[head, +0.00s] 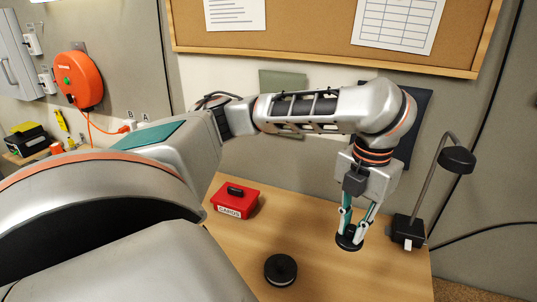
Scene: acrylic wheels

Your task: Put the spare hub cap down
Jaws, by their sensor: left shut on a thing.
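My left gripper (352,231) points down over the right part of the wooden table (330,280). It is shut on a small dark round piece, which looks like the spare hub cap (347,242). The fingers cover part of the cap. I cannot tell whether its underside touches the table. My right gripper is not in view.
A black round disc (281,269) lies at the table's front middle. A red box labelled CARDS (236,200) stands at the left. A black desk lamp (408,231) stands right of the gripper. Bare table lies between disc and lamp.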

